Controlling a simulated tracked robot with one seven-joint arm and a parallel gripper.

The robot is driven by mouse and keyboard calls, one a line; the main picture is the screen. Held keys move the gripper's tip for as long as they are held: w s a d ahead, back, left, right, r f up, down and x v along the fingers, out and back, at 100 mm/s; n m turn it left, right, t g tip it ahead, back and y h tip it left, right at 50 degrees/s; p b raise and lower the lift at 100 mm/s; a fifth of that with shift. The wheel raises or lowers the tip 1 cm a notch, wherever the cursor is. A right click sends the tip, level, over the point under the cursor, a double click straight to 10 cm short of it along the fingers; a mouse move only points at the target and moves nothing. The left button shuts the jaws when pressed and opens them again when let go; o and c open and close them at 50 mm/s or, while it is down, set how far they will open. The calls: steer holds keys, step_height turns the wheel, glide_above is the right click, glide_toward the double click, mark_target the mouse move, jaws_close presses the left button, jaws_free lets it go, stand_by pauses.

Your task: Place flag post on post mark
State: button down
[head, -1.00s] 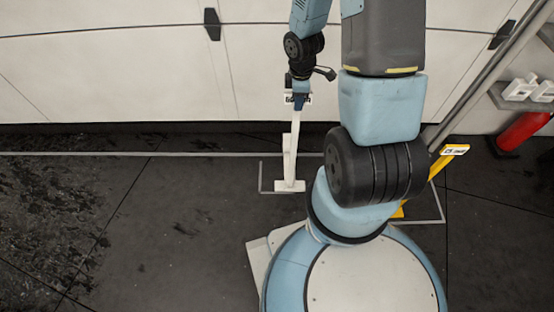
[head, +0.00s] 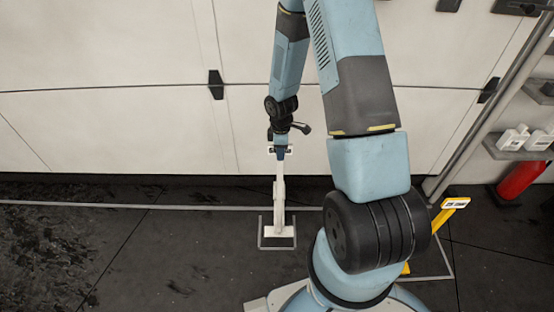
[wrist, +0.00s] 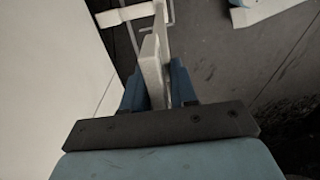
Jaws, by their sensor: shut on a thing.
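The flag post is a slim white post (head: 279,190) with a flat white base. My gripper (head: 280,151) is shut on its upper part, and the post hangs nearly upright below it. The post mark is a thin grey outline (head: 260,235) on the dark floor. I cannot tell whether the base touches the floor. In the wrist view the post (wrist: 152,65) stands between the blue fingers of my gripper (wrist: 157,85), with part of the outline beyond.
A pale panelled wall (head: 110,130) stands close behind the post. At right are a slanted metal pole (head: 480,110), a yellow stand (head: 440,218), a red cylinder (head: 520,180) and a shelf with white bottles (head: 515,138). The floor at left is open.

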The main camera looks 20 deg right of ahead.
mark_target(279, 173)
steer(key=w+f, duration=0.3)
steer(key=f, duration=0.4)
steer(key=shift+w+f, duration=0.2)
steer(key=shift+w, duration=0.1)
steer(key=shift+f, duration=0.1)
steer(key=c, duration=0.9)
jaws_free()
